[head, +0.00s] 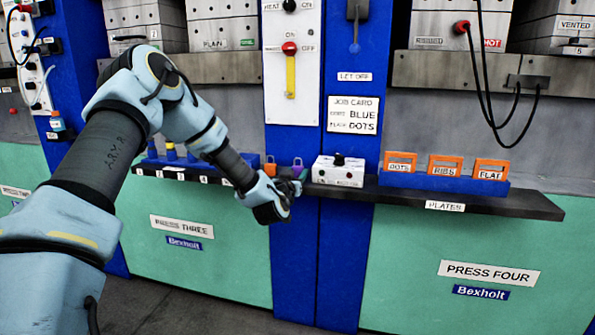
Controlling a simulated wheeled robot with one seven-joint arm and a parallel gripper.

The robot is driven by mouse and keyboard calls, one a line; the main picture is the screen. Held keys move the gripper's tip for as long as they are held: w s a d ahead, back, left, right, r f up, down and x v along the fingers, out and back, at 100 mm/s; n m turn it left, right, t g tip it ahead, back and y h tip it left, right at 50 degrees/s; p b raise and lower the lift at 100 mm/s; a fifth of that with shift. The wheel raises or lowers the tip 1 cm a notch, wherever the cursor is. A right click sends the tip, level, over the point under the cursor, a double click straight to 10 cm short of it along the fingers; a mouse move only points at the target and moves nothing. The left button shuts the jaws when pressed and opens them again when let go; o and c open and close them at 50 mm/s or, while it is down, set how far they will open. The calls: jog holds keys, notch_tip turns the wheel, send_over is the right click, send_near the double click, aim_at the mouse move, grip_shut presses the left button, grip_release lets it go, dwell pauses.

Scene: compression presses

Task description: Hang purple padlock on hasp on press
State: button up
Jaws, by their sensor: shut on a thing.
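A small purple padlock (297,164) shows at the shelf's back edge, just right of an orange-red one (270,165). My gripper (296,182) is low at the front of the shelf, right below the purple padlock. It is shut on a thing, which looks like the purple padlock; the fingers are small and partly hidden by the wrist. I cannot make out a hasp clearly.
A white box with a black knob (338,171) stands on the dark shelf (395,196) close right of my gripper. A blue rack (445,184) with orange-framed plates is further right. A job card (353,115) is on the blue column.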

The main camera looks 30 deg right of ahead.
jog(key=c, duration=0.4)
jog(key=shift+r+p, duration=0.65)
jog(key=shift+r, duration=0.85)
jog(key=shift+c, duration=0.2)
